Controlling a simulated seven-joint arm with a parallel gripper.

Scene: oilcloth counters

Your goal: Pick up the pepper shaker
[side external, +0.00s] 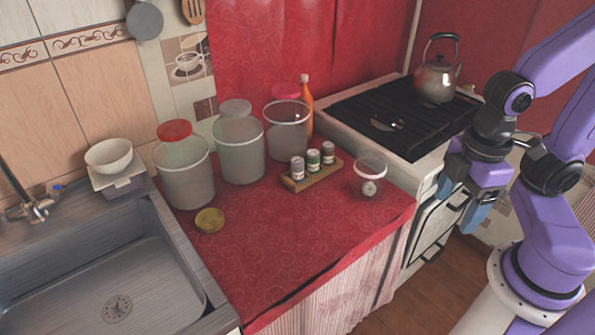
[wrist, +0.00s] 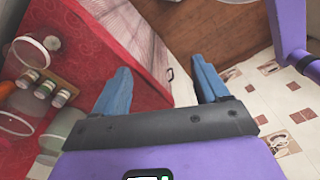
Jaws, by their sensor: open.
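Several small shaker-like jars stand upright in a row on a wooden tray (side external: 300,183) on the red counter: a left one (side external: 298,168), a green-labelled middle one (side external: 313,161) and a right one (side external: 328,154). I cannot tell which is the pepper shaker. The jars also show at the left of the wrist view, the nearest one (wrist: 61,98) left of my fingers. My gripper (side external: 460,202) is open and empty, off to the right of the counter, apart from the jars. In the wrist view my two blue fingers (wrist: 161,88) are spread wide with nothing between them.
Large canisters (side external: 185,180) and an orange bottle (side external: 306,100) stand behind. A stove (side external: 400,110) with a kettle (side external: 437,78) is behind right. The counter front is clear.

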